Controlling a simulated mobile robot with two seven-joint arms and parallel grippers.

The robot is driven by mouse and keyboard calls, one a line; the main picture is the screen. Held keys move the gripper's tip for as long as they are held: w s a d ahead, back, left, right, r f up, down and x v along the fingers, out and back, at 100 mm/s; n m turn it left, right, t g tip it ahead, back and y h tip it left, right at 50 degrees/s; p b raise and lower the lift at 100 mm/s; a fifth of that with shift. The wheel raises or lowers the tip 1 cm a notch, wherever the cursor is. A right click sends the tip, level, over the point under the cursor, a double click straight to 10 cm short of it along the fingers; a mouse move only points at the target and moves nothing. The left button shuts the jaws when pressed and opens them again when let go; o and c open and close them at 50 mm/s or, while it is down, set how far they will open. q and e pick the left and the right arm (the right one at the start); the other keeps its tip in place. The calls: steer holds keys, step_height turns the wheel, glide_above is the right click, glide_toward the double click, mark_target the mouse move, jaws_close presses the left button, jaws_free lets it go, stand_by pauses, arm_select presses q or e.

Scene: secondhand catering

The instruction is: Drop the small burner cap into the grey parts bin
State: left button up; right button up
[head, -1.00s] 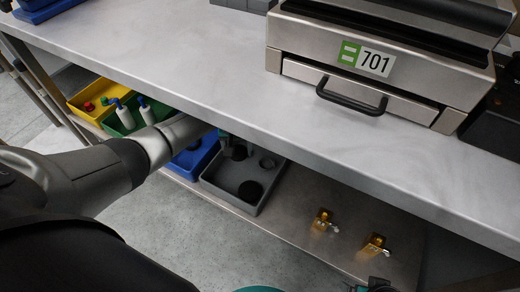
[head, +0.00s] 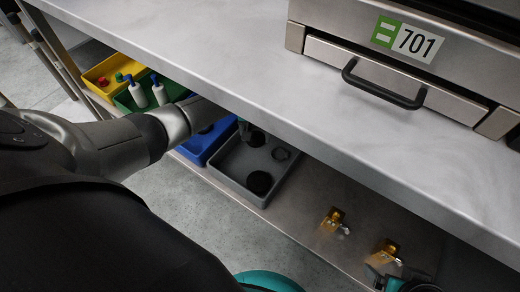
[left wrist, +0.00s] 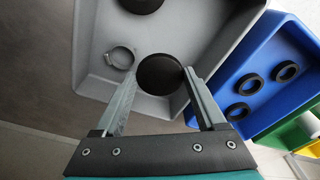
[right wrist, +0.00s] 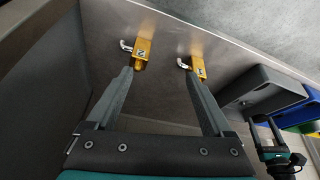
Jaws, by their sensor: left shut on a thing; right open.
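My left gripper (left wrist: 163,74) is shut on a round black burner cap (left wrist: 160,75), which sits between its fingertips in the left wrist view. The grey parts bin (left wrist: 95,70) lies beneath it, and the cap appears over the bin's interior; its exact height is unclear. In the head view the left gripper (head: 243,128) reaches under the tabletop to the back of the grey bin (head: 228,178), partly hidden by my arm and the table edge. Another black disc (head: 260,182) and a dark ring (head: 281,154) lie in the bin. My right gripper (right wrist: 158,78) is open and empty near brass fittings.
A blue bin (left wrist: 285,45) with black rings stands beside the grey one. Green (head: 126,101) and yellow (head: 98,72) bins stand farther left. Two brass fittings (head: 333,219) (head: 388,250) lie on the lower shelf (head: 300,230). The tabletop (head: 230,50) overhangs, carrying a steel appliance (head: 400,65).

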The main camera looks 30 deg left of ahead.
arm_select(q)
step_height(320, 180, down, 2)
steer(key=shift+f+b, duration=0.1)
steer(key=shift+b, duration=1.05)
steer(key=shift+f+b, duration=0.3)
steer(key=shift+b, duration=0.1)
arm_select(e)
steer(key=w+a+t+y, duration=0.2)
steer(key=w+a+t, duration=0.3)
steer(key=a, duration=0.1)
steer(key=shift+r+n+y, duration=0.2)
steer(key=shift+n+y, duration=0.1)
arm_select(q)
steer(key=o, duration=1.5)
arm_select(e)
steer(key=shift+s, duration=0.1)
